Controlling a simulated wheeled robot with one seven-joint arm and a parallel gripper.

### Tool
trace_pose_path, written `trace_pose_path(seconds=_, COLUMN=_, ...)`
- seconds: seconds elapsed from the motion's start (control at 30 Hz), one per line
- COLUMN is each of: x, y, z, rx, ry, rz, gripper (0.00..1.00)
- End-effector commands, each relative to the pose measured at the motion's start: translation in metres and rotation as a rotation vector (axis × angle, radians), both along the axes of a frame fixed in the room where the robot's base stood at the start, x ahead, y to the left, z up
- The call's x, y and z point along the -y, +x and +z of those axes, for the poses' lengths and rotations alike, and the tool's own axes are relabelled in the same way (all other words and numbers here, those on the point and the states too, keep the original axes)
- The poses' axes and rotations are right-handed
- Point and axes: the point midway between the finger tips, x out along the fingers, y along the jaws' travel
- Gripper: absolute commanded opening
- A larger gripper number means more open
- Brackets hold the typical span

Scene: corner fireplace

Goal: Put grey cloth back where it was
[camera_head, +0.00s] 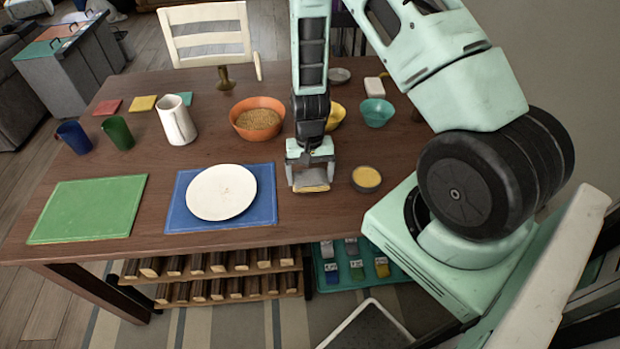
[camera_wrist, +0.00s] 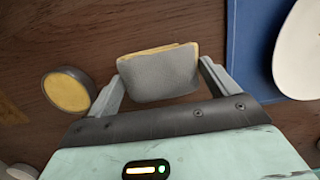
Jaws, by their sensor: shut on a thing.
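My gripper (camera_head: 310,181) is shut on a folded grey cloth (camera_wrist: 160,73) with a yellowish edge. The cloth lies between the two fingers in the wrist view, and only its yellowish-brown lower part (camera_head: 311,187) shows in the head view. The gripper points down at the front part of the wooden table (camera_head: 330,215), between the white plate (camera_head: 221,192) and a round grey tin with yellow contents (camera_head: 366,179). I cannot tell whether the cloth touches the tabletop. The tin also shows left of the cloth in the wrist view (camera_wrist: 67,92).
The plate lies on a blue mat (camera_head: 180,213), with a green mat (camera_head: 88,210) to its left. An orange bowl (camera_head: 257,120), yellow bowl (camera_head: 335,117) and teal bowl (camera_head: 376,112) stand behind. Below the table are log racks (camera_head: 215,275) and a teal tray (camera_head: 330,285) of small coloured items.

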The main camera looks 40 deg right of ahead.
Motion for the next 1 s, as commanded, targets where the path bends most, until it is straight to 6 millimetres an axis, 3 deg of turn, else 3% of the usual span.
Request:
trace_pose_path(seconds=0.2, x=0.0, y=0.0, z=-0.021, rx=0.0, ry=0.0, rz=0.0, gripper=0.68)
trace_pose_path(seconds=0.57, x=0.0, y=0.0, z=-0.025, rx=0.001, ry=0.0, rz=0.001, gripper=0.68)
trace_pose_path(seconds=0.6, x=0.0, y=0.0, z=-0.026, rx=0.001, ry=0.0, rz=0.001, gripper=0.89)
trace_pose_path(seconds=0.67, x=0.0, y=0.0, z=-0.025, rx=0.001, ry=0.0, rz=0.001, gripper=1.0)
trace_pose_path(seconds=1.0, x=0.0, y=0.001, z=-0.018, rx=0.002, ry=-0.001, rz=0.002, gripper=1.0)
